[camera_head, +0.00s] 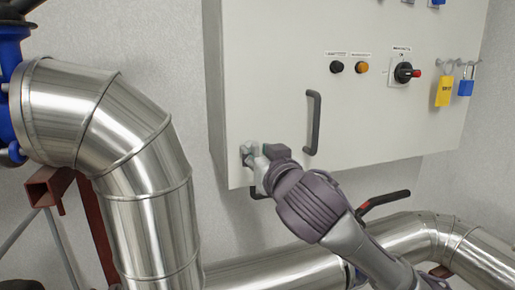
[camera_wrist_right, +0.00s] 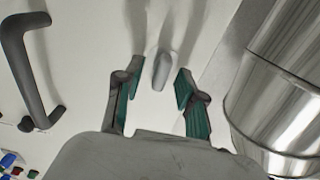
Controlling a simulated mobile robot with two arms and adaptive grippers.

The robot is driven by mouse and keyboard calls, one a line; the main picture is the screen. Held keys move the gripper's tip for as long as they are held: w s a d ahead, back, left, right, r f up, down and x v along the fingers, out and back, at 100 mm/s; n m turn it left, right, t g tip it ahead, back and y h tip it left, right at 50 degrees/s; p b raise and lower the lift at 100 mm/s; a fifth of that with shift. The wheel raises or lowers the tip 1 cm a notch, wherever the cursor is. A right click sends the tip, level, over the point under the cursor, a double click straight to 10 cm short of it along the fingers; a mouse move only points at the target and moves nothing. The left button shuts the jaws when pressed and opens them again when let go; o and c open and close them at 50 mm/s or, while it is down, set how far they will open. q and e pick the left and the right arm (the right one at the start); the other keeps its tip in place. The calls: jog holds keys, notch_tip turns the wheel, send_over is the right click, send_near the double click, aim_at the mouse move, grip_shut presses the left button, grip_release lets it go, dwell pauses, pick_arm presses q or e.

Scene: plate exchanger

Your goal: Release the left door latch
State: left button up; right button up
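The grey cabinet (camera_head: 270,80) fills the upper middle of the head view. My right gripper (camera_head: 252,156) is at the lower left corner of its door, at the spot of the left latch, which it largely hides in that view. In the right wrist view my right gripper (camera_wrist_right: 157,90) is open, its two green-padded fingers spread apart. A small light grey latch lever (camera_wrist_right: 161,70) lies between and just beyond the fingertips, with a visible gap on both sides. I cannot tell how far the latch is turned. My left gripper is not in view.
A dark door handle (camera_head: 314,122) is just right of the gripper, and also shows in the wrist view (camera_wrist_right: 30,65). A large metal-clad pipe (camera_head: 150,190) stands close left. Another pipe (camera_head: 455,245) runs below. A rotary switch (camera_head: 403,72) and hanging padlocks (camera_head: 444,92) are higher right.

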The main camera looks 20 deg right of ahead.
jog(key=shift+w, duration=0.15)
grip_shut()
jog(key=shift+n, duration=0.3)
jog(key=n+p, duration=0.3)
jog(key=n, duration=0.1)
jog(key=shift+a+r+n, duration=0.1)
jog(key=shift+n, duration=0.2)
jog(key=n+p, duration=0.2)
jog(key=n, duration=0.2)
jog(key=shift+n+p, duration=0.3)
jog(key=n+p, duration=0.2)
jog(key=n, duration=0.1)
jog(key=shift+a+n, duration=0.1)
jog(key=shift+n, duration=0.2)
jog(key=shift+f+n+p, duration=0.15)
jog(key=shift+n+p, duration=0.55)
jog(key=shift+n, duration=0.4)
jog(key=shift+f+n+p, duration=0.1)
jog(key=shift+n+p, duration=0.6)
jog(key=shift+n, duration=0.4)
